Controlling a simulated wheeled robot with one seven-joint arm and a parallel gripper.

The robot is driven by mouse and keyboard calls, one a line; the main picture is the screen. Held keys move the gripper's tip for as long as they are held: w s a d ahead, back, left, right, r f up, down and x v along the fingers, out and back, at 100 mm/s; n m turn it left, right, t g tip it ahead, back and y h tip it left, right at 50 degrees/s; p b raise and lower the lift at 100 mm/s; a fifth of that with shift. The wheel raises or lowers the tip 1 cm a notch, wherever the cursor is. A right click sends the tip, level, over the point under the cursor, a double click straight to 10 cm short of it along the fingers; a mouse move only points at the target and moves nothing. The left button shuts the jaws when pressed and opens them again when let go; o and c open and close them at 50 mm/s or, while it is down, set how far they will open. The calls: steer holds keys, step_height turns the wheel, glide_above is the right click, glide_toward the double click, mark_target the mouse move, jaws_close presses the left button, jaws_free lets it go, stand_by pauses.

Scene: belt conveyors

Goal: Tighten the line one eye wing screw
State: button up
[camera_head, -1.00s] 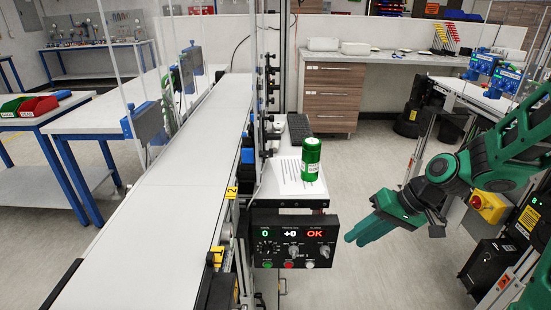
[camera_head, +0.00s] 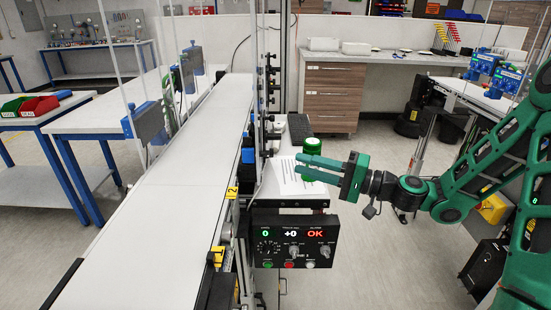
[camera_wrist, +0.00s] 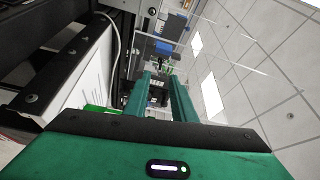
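My gripper (camera_head: 304,167) reaches in from the right in the head view, its green fingers pointing left above the small side shelf, near the belt's right edge. In the wrist view the two fingers (camera_wrist: 162,92) stand apart, with a gap and nothing clearly held between them. Dark fittings show beyond and between the fingertips. Small black and blue fittings (camera_head: 247,156) line the belt's right side, left of my fingertips. I cannot make out the eye's wing screw in either view.
Paper (camera_head: 285,181) lies there too. The control box (camera_head: 293,242) below shows a green 0, +0 and a red OK. The white belt (camera_head: 182,200) is empty. A metal post (camera_head: 284,70) rises behind the shelf.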

mark_target(265, 154)
steer(key=x, duration=0.8)
steer(key=shift+w+a, duration=0.2)
steer(key=shift+a, duration=0.2)
jaws_close()
